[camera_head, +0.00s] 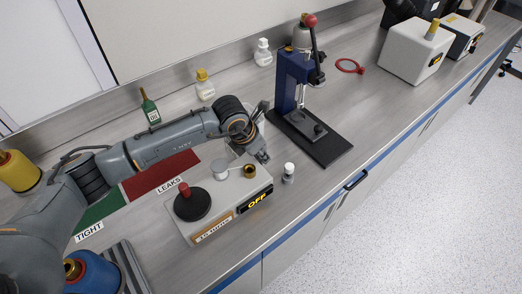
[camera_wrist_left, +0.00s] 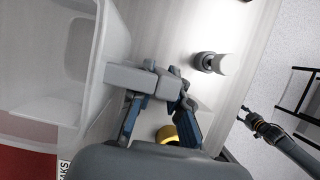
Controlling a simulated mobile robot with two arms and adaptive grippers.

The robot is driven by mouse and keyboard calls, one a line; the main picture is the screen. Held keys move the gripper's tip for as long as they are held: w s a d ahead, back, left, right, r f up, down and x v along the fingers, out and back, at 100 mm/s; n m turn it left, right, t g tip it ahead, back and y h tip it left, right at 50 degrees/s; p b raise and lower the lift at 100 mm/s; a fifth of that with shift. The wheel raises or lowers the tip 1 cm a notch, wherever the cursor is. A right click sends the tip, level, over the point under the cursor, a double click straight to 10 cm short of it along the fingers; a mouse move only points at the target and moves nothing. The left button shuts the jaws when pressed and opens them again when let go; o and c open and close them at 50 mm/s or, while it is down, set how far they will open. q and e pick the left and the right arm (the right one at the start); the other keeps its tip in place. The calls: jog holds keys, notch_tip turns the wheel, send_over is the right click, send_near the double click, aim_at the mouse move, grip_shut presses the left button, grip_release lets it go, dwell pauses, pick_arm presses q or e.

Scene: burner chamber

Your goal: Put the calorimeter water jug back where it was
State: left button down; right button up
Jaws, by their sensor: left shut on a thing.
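The calorimeter water jug (camera_wrist_left: 112,45) is a clear, see-through container filling the left of the left wrist view. My left gripper (camera_wrist_left: 155,95) is shut on its pale grey handle (camera_wrist_left: 130,77), with a blue-padded finger on each side. In the head view my left gripper (camera_head: 258,153) is above the counter, just behind the grey device with the OFF display. The arm hides most of the jug there. In the left wrist view, what looks like my right arm with its gripper (camera_wrist_left: 243,112) is over the floor; its fingers are too small to read.
The device (camera_head: 225,212) with the OFF display sits below and in front of the left gripper. A small white-capped vial (camera_head: 288,173) stands to its right. A blue press (camera_head: 293,85) on a black base is beyond. The red LEAKS mat (camera_head: 160,176) lies left. The counter's front right is clear.

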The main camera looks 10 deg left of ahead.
pick_arm(q)
jog(key=shift+f, duration=0.1)
jog(key=c, duration=1.3)
grip_release()
pick_arm(e)
jog(key=shift+s+d+f, duration=0.1)
jog(key=shift+s, duration=0.35)
jog(key=shift+s+d+f, duration=0.1)
jog(key=shift+s, duration=0.35)
pick_arm(q)
jog(key=shift+a+r+b, duration=0.1)
jog(key=shift+r+b, duration=0.2)
jog(key=shift+r, duration=0.05)
jog(key=b+v, duration=0.4)
jog(key=v, duration=0.7)
jog(key=shift+r, duration=0.25)
pick_arm(e)
jog(key=shift+w+a+f, duration=0.1)
jog(key=shift+w+f, duration=0.05)
jog(key=shift+f, duration=0.9)
jog(key=shift+w+a+f, duration=0.1)
jog(key=shift+f, duration=0.95)
pick_arm(q)
jog(key=shift+s, duration=0.1)
